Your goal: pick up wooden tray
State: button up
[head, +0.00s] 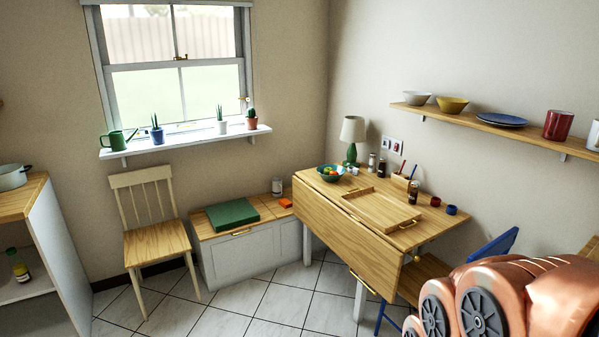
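The wooden tray (381,210) lies flat on the drop-leaf wooden table (325,208) at the right of the head view. It is close in colour to the tabletop, with low rims and a handle at each end. It looks empty. My copper-coloured arm fills the bottom right corner, apart from the tray. My gripper is out of view.
A fruit bowl (330,173), a green lamp (352,141), jars and a pencil holder (399,181) stand around the tray's back and sides. A blue chair (493,247) is at the table's right. A pale chair (157,240) stands left. Tiled floor (257,308) is clear in front.

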aim_at(388, 215)
jog(key=i, duration=3.35)
jog(key=u, duration=0.3)
